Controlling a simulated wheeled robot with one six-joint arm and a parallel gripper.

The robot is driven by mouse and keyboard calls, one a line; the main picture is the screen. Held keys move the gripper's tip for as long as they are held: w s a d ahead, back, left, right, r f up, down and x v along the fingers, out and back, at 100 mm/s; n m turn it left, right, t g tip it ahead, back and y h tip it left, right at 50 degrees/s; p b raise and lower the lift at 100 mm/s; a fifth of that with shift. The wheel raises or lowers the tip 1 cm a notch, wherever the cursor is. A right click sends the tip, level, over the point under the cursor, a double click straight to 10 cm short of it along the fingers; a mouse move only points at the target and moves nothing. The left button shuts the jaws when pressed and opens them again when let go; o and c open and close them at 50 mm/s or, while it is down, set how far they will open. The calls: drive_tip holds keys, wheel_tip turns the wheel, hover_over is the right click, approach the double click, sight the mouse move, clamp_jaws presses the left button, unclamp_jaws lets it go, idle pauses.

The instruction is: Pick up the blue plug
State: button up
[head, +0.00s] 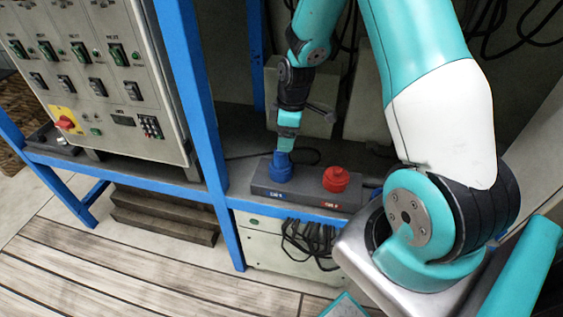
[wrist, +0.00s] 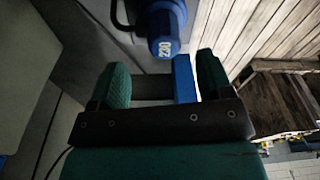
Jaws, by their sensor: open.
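The blue plug (head: 280,168) stands on the left part of a dark grey block (head: 262,187) on the bench. In the wrist view the blue plug (wrist: 165,32), marked with white digits, lies just beyond the fingertips, roughly between them. My gripper (head: 286,148) points down right above the plug in the head view and hides part of its top. In the wrist view my gripper (wrist: 163,66) has its two green fingers spread, with nothing held between them. I cannot tell whether the fingertips touch the plug.
A red plug (head: 336,179) stands on the same block, to the right of the blue one. A blue frame post (head: 200,95) rises left of the block. A control panel (head: 95,75) with switches stands further left. Black cables (head: 310,240) hang below the bench front.

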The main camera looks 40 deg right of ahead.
sight(282, 160)
drive_tip(key=f, duration=0.3)
drive_tip(key=a+f, duration=0.1)
drive_tip(key=f, duration=0.1)
drive_tip(key=shift+w+f, duration=0.25)
drive_tip(key=shift+f, duration=0.05)
drive_tip(key=shift+c, duration=0.5)
drive_tip(key=c, duration=1)
